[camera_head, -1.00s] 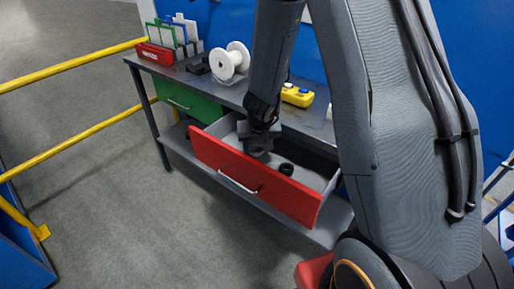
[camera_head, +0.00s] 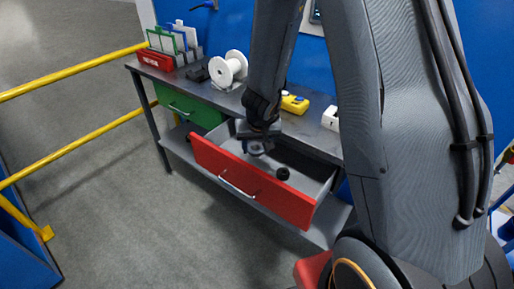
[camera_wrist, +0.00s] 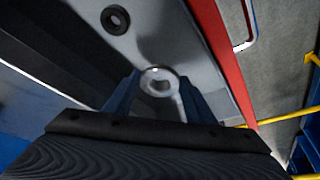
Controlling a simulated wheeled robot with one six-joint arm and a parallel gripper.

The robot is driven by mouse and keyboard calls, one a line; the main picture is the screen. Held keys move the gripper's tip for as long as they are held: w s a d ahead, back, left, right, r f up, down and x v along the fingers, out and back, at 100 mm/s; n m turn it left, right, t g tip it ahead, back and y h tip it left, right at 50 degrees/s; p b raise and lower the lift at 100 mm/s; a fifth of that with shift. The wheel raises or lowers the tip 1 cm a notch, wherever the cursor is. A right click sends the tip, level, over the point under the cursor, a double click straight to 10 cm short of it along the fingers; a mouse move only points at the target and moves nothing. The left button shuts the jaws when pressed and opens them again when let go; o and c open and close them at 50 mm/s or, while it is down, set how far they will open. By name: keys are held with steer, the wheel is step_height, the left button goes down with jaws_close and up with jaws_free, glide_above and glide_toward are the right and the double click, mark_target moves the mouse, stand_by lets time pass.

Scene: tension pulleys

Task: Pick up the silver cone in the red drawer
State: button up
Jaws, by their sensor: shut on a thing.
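The red drawer (camera_head: 250,187) is pulled open under the workbench, and its red front also shows in the wrist view (camera_wrist: 228,62). My gripper (camera_head: 257,143) is over the left part of the open drawer. In the wrist view my gripper (camera_wrist: 158,92) has its two blue fingers on either side of a silver ring-topped piece, the silver cone (camera_wrist: 159,75), and is shut on it. The lower part of the cone is hidden by the fingers. A black ring-shaped part (camera_wrist: 115,19) lies apart in the drawer, also seen in the head view (camera_head: 283,174).
A closed green drawer (camera_head: 183,105) is left of the red one. The bench top (camera_head: 228,100) holds a white spool (camera_head: 229,69), a yellow device (camera_head: 294,104) and a red rack (camera_head: 156,59). Yellow rails (camera_head: 75,70) stand at left.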

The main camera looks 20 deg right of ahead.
mark_target(258, 152)
step_height(258, 152, up, 7)
steer(key=p, duration=0.7)
steer(key=shift+r+p, duration=0.2)
steer(key=shift+p, duration=0.1)
steer(key=shift+f, duration=0.1)
stand_by(0.7)
steer(key=shift+s+d+f+n+y+b, duration=0.15)
steer(key=shift+f+n+b, duration=0.15)
steer(key=shift+f+b, duration=0.4)
steer(key=shift+s+f+n+y+b, duration=0.15)
steer(key=shift+f+n+b, duration=0.15)
steer(key=shift+f+b, duration=0.35)
steer(key=shift+s+d+f+n+b, duration=0.15)
steer(key=shift+f+n+b, duration=0.25)
steer(key=shift+b, duration=0.45)
steer(key=shift+a+f, duration=0.1)
steer(key=shift+f, duration=0.05)
steer(key=shift+w+a+r+m+h+p, duration=0.1)
steer(key=shift+w+r+m+h+p, duration=0.3)
steer(key=shift+r+p, duration=0.65)
steer(key=shift+w+a+r+m+p, duration=0.1)
steer(key=shift+r+m+p, duration=0.5)
steer(key=shift+r+p, duration=0.4)
